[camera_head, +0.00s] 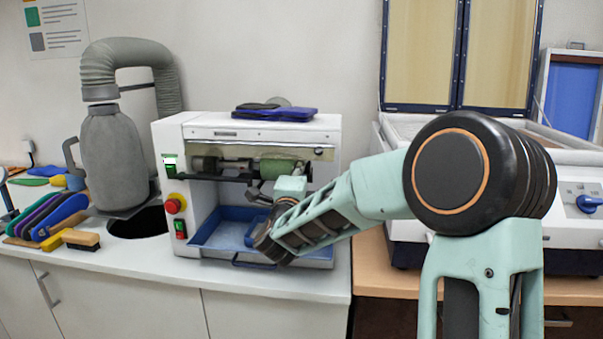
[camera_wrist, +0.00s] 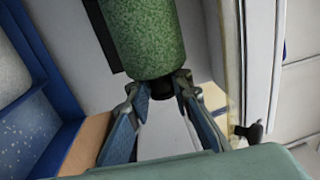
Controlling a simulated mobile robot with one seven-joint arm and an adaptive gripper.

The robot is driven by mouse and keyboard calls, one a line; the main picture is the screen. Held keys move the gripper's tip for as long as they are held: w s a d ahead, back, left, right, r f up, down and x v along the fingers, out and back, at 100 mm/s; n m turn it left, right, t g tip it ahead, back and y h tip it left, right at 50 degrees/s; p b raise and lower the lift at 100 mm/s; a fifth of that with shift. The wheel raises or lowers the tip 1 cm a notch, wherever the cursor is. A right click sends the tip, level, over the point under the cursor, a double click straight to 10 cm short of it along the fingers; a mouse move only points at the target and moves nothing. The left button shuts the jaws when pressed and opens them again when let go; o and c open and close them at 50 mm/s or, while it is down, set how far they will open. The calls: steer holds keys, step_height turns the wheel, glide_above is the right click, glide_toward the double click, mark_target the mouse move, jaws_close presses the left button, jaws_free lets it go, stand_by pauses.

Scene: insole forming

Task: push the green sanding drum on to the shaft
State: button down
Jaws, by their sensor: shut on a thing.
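The green sanding drum (camera_head: 279,168) is in the opening of the white sanding machine, lying level. In the wrist view the drum (camera_wrist: 143,40) is large and speckled green, with a dark round piece at its near end. My gripper (camera_head: 290,187) reaches up to the drum from below and in front. In the wrist view its two fingers (camera_wrist: 168,88) are closed in at the drum's near end, one on each side of the dark piece. The dark shaft (camera_head: 236,165) shows to the left, roughly in line with the drum. I cannot tell how far the drum sits on it.
The white machine (camera_head: 180,225) frames the drum closely. A blue tray (camera_head: 212,240) lies below. A red stop button (camera_head: 175,203) is on its left front. Colored insoles (camera_head: 62,215), a brush (camera_head: 80,239) and a grey hose (camera_head: 120,50) are further left. Another machine (camera_head: 400,226) stands right.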

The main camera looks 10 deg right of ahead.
mark_target(286, 173)
steer(key=shift+w+a+b, duration=0.25)
steer(key=shift+a+b, duration=0.4)
steer(key=shift+a, duration=0.05)
steer(key=shift+w+a+b, duration=0.2)
steer(key=shift+a+b, duration=0.4)
steer(key=shift+a, duration=0.05)
stand_by(1.1)
steer(key=shift+a+r+b, duration=0.1)
steer(key=shift+a+b, duration=0.2)
steer(key=shift+b, duration=0.4)
stand_by(1.3)
steer(key=c, duration=1.7)
jaws_free()
steer(key=shift+o, duration=0.8)
steer(key=shift+f, duration=0.2)
steer(key=shift+o, duration=0.7)
steer(key=shift+a+r, duration=0.1)
